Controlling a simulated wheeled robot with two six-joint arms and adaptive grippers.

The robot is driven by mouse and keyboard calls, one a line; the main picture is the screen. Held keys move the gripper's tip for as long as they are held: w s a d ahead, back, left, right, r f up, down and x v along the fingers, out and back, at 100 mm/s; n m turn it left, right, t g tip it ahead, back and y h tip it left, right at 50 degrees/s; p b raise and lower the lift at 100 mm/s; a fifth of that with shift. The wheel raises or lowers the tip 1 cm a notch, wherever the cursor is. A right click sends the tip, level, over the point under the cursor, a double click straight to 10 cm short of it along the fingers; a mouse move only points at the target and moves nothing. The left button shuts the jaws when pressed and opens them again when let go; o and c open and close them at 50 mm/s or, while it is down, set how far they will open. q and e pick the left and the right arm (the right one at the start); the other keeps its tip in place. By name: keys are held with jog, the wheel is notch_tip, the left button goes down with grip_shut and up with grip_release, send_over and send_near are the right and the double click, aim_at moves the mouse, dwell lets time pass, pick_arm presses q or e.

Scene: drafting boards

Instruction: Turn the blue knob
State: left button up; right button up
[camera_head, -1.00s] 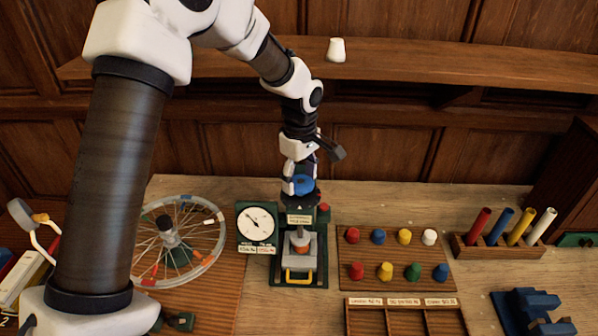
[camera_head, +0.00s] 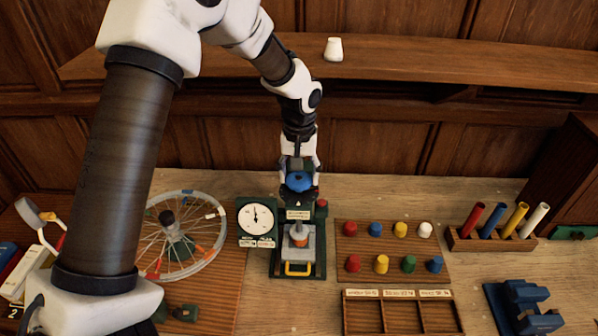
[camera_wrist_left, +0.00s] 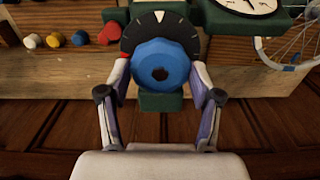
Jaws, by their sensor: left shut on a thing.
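The blue knob (camera_head: 299,182) sits on top of a dark green press-like device (camera_head: 298,268) on the table. My left gripper (camera_head: 299,168) comes down from behind the device. Its two fingers are shut on opposite sides of the knob, as the left wrist view shows (camera_wrist_left: 160,76). My right gripper is not in view.
A white dial (camera_head: 256,217), needle nearly upright, stands left of the device. A spoked wheel (camera_head: 180,235) lies further left. A board of coloured pegs (camera_head: 393,249), an empty wooden tray (camera_head: 400,317) and a rack of coloured tubes (camera_head: 495,240) are right.

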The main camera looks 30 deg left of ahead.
aim_at(299, 179)
pick_arm(q)
jog(key=shift+s+f+m, duration=0.1)
jog(key=shift+f+m, duration=0.05)
jog(key=shift+m, duration=1.05)
jog(key=o, duration=1.1)
jog(key=shift+o, duration=0.2)
jog(key=shift+r, duration=0.2)
jog(key=shift+r, duration=0.3)
notch_tip(299, 179, up, 11)
